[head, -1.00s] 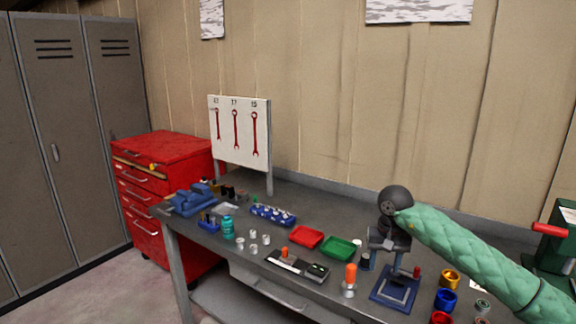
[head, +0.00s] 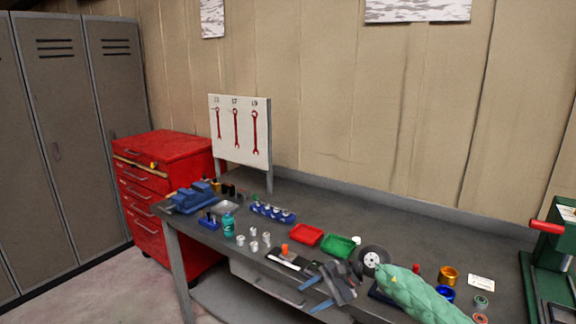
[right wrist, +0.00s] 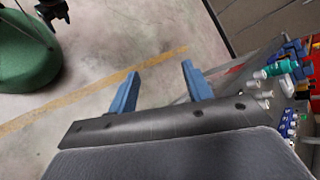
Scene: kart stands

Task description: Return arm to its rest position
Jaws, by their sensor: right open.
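My right arm (head: 425,296), in a green padded sleeve, reaches in from the lower right of the head view. Its gripper (head: 314,293) is over the front edge of the workbench (head: 350,213), with two blue fingers pointing left. In the right wrist view the two blue fingers (right wrist: 160,88) stand wide apart with nothing between them, over the floor. The gripper is open and empty. My left gripper does not show.
A red tray (head: 306,235) and a green tray (head: 339,247) lie behind the gripper. Small metal parts (head: 253,240) and a teal bottle (head: 228,224) stand to its left. Blue (head: 445,294) and gold (head: 448,275) rings lie right. A green machine (head: 548,262) stands far right.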

